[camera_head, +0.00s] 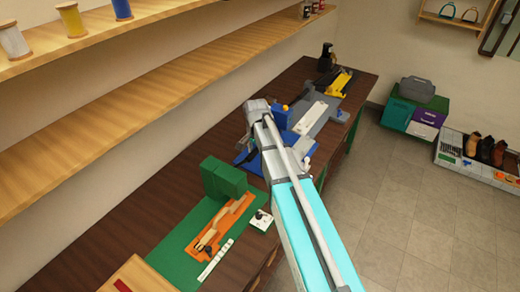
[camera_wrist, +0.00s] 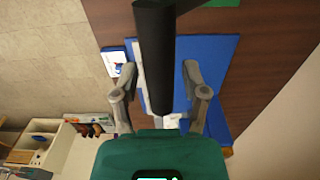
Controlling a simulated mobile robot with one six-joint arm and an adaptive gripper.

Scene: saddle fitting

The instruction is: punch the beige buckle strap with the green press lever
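The green press (camera_head: 222,178) stands on a green mat (camera_head: 180,255) at the front left of the bench in the head view. An orange base with a long tan-beige piece (camera_head: 210,237), apparently the strap, lies before it. I cannot make out its lever. My gripper (camera_wrist: 160,72) is away from it, over the blue station further along the bench. Its fingers are spread in the wrist view. A black rod (camera_wrist: 154,50) shows between them, with no clear contact.
A blue mat (camera_wrist: 213,60) lies below my gripper, with a white card (camera_wrist: 117,63) at its edge. A yellow station (camera_head: 342,82) stands at the far end. A wooden shelf (camera_head: 130,85) runs along the wall above.

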